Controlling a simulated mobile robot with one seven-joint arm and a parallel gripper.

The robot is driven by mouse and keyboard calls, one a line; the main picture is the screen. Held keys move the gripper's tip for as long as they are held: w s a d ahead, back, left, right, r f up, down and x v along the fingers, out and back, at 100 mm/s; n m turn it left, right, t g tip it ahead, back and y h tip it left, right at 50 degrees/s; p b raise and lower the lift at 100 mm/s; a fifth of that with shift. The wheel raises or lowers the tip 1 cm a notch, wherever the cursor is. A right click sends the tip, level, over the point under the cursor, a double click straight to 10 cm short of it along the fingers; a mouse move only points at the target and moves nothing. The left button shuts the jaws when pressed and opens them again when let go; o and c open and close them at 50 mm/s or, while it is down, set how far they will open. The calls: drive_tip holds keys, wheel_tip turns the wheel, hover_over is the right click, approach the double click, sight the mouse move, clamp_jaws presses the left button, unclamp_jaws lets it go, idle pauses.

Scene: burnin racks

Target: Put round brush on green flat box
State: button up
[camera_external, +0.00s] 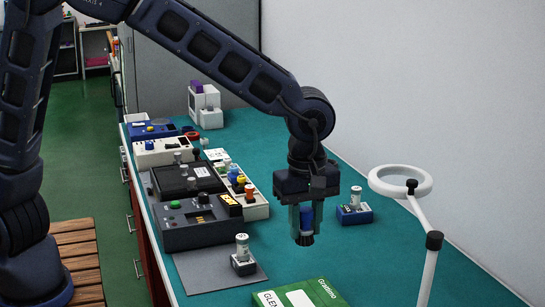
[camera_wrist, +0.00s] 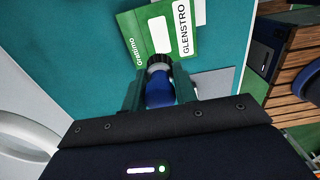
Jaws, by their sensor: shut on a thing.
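My gripper (camera_external: 306,216) is shut on the round brush (camera_external: 305,222), which has a blue body and a dark end pointing down. It holds the brush in the air above the teal bench. In the wrist view the brush (camera_wrist: 159,88) sits between the fingers of my gripper (camera_wrist: 160,92). The green flat box (camera_external: 317,293) lies on the bench at the front, with white labels on its top; the external view cuts it off at the bottom. In the wrist view the box (camera_wrist: 137,38) lies just beyond the brush's dark end, partly overlapped by it.
A white ring lamp (camera_external: 401,181) on a stand is at the right. A grey mat (camera_external: 205,275) with a small device (camera_external: 243,256) lies left of the box. A blue block (camera_external: 354,214) stands right of the gripper. Several instruments (camera_external: 190,190) fill the bench's left side.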

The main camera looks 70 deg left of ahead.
wheel_tip(320, 180, down, 14)
drive_tip(key=shift+f, duration=0.25)
idle(0.4)
drive_tip(key=shift+f, duration=0.15)
drive_tip(key=o, duration=1)
drive_tip(key=shift+c, duration=0.2)
